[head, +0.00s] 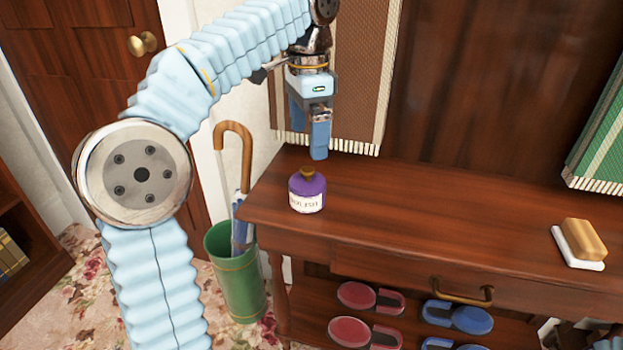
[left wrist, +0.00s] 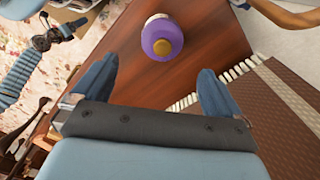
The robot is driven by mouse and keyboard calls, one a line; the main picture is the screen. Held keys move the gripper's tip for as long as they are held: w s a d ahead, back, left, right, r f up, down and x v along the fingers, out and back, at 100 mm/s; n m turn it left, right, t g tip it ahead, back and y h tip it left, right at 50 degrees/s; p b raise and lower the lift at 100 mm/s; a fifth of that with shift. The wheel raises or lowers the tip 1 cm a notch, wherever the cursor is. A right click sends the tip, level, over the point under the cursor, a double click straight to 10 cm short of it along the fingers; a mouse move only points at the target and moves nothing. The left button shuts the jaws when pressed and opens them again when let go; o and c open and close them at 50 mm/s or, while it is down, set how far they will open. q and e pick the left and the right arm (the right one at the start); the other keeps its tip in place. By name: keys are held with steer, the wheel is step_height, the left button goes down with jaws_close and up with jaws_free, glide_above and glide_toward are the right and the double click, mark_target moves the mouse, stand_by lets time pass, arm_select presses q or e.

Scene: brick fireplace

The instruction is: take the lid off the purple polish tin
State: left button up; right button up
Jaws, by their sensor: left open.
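The purple polish tin (head: 307,194) stands upright on the left end of the wooden console table. It has a white label and a brown-gold knob on its purple lid (head: 307,174). In the left wrist view the tin (left wrist: 160,42) shows from above, beyond and between my fingertips, with its lid on. My left gripper (head: 318,155) is open and empty, just above and slightly behind the tin, fingers pointing down, apart from it. Its two blue fingers also show spread in the left wrist view (left wrist: 157,78).
The table top (head: 420,215) is clear between the tin and a brush on a white dish (head: 580,243). A green umbrella stand (head: 237,275) with a wooden-handled umbrella stands left of the table. A brown fringed scarf (head: 357,80) hangs behind my gripper. Red and blue slippers lie on the shelf below.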

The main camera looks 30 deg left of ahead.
mark_target(306, 170)
arm_select(q)
steer(key=f+b, duration=0.1)
steer(key=f, duration=0.8)
steer(key=shift+a+b, duration=0.2)
steer(key=shift+b, duration=0.15)
steer(key=shift+r, duration=0.1)
steer(key=shift+c, duration=0.3)
steer(key=c, duration=1)
